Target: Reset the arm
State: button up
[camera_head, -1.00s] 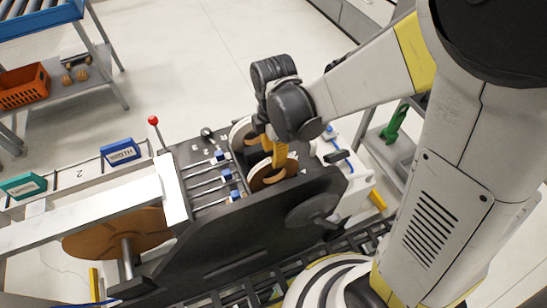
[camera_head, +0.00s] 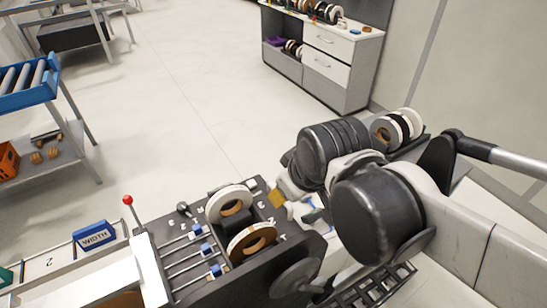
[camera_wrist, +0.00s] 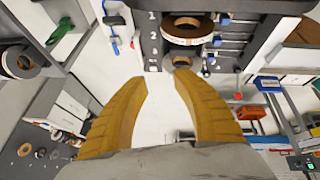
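My gripper (camera_wrist: 161,82) shows in the wrist view as two yellow-brown fingers standing apart, with nothing between them. In the head view my arm is folded up close on the right, and a small yellow part of my gripper (camera_head: 277,198) shows beside the edge-banding machine (camera_head: 208,275). The gripper is clear of the machine's tape rolls. A white-edged roll (camera_head: 229,205) and a brown roll (camera_head: 252,241) sit in the machine. Rolls also show at the top of the wrist view (camera_wrist: 187,29). The large black wrist joint hides part of the machine's right side.
A red-knobbed lever (camera_head: 128,201) stands up on the machine. A shelf with several tape rolls (camera_head: 398,125) is behind my arm. A drawer cabinet (camera_head: 322,62) stands at the back. A roller rack (camera_head: 30,80) is at left. The middle floor is open.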

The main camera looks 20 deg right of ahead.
jog(key=m, duration=0.1)
jog(key=s+d+m+t, duration=0.1)
jog(key=r+m, duration=0.1)
jog(key=m, duration=0.1)
jog(key=shift+s+d, duration=0.25)
